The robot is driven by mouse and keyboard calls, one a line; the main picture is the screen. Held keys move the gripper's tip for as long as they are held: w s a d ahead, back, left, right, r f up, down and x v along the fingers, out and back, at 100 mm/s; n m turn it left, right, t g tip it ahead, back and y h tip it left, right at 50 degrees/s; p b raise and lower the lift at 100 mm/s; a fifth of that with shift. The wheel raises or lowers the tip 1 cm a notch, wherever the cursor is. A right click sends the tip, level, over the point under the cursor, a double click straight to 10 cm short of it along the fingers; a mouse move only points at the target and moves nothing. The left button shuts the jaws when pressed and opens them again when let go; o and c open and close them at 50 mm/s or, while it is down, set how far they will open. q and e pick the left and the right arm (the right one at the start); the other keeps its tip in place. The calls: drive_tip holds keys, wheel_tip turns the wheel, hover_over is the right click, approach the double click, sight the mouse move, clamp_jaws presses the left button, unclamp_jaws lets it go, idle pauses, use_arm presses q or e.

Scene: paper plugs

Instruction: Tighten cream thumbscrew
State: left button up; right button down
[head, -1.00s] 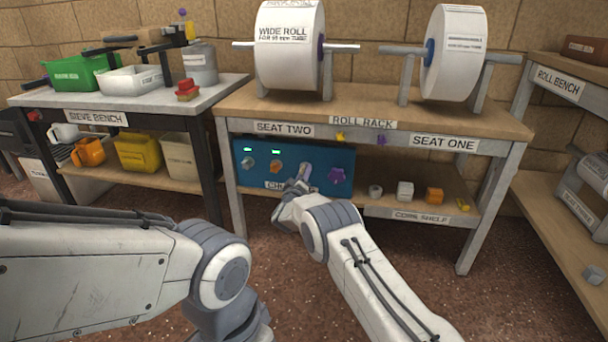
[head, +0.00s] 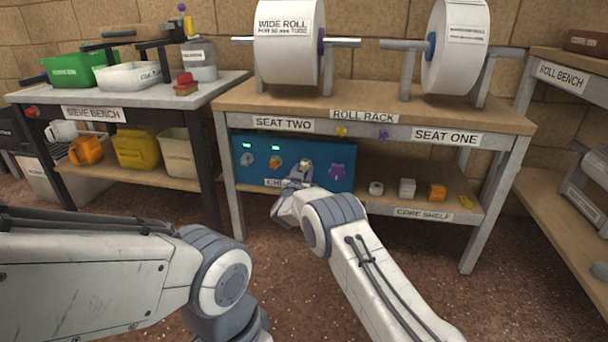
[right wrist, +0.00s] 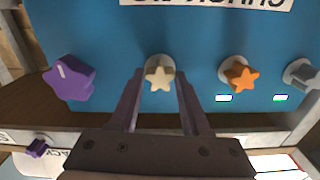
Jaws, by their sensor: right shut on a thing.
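The cream thumbscrew (right wrist: 158,76) is star-shaped and sits on a pale round collar on the blue panel (right wrist: 205,50). It also shows small in the head view (head: 306,165), on the front of the blue panel (head: 330,152) under the roll rack. My right gripper (right wrist: 160,72) is shut on the cream thumbscrew, with one finger on each side of it. In the head view my right gripper (head: 301,172) reaches the panel and partly covers its label. My left arm shows at the lower left, but its gripper is out of view.
An orange star thumbscrew (right wrist: 240,74), a grey one (right wrist: 301,73) and a larger purple one (right wrist: 70,78) share the panel. Two green lights (right wrist: 223,98) glow near the orange and grey ones. The core shelf (head: 400,208) holds small parts right of the panel.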

sight(304, 168)
drive_tip(key=m+b, duration=0.3)
drive_tip(key=m, duration=0.3)
drive_tip(key=shift+f, duration=0.1)
drive_tip(key=m+b, duration=0.3)
drive_tip(key=m, duration=0.2)
drive_tip(key=shift+c, duration=2.2)
unclamp_jaws()
drive_tip(key=shift+s, duration=0.1)
drive_tip(key=shift+v, duration=1.95)
